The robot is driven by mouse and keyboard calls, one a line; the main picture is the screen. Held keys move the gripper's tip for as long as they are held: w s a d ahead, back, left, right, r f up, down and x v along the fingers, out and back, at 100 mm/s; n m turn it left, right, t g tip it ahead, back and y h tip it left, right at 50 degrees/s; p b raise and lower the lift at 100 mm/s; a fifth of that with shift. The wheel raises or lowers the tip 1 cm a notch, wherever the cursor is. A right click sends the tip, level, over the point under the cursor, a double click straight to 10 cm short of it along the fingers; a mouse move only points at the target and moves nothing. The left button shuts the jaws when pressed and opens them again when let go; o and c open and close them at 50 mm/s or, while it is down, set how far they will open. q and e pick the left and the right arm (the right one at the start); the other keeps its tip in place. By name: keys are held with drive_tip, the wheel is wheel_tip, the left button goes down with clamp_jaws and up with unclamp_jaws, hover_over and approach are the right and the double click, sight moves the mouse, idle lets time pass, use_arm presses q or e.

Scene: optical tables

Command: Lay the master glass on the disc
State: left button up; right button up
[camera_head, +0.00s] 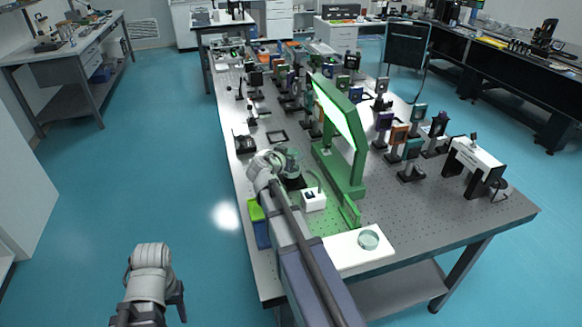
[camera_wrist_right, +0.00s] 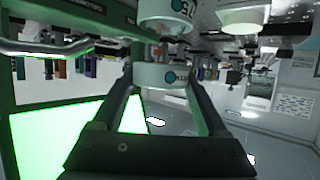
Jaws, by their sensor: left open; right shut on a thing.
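In the head view, my right gripper (camera_head: 270,165) is beside a greenish glassy thing (camera_head: 292,160), partly hidden. My left gripper (camera_head: 155,295) is open and empty, low over the floor left of the table.
A green frame (camera_head: 357,160) with a glowing panel stands right of my right gripper. A white box (camera_head: 313,200) is close by. A clear round glass (camera_head: 368,240) lies on a white mat (camera_head: 345,253) at the front. Several optic mounts crowd the table behind.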

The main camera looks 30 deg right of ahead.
drive_tip(key=shift+f+b, duration=1.7)
drive_tip(key=shift+f, duration=0.1)
drive_tip(key=shift+f, duration=0.2)
drive_tip(key=o, duration=1.5)
drive_tip(key=shift+c, duration=0.2)
drive_tip(key=shift+r, duration=0.15)
drive_tip(key=shift+a+r, duration=0.1)
drive_tip(key=shift+r, duration=0.1)
drive_tip(key=p+v, duration=0.4)
drive_tip(key=v, duration=0.7)
drive_tip(key=shift+s+a+p, duration=0.2)
drive_tip(key=shift+a+p, duration=0.1)
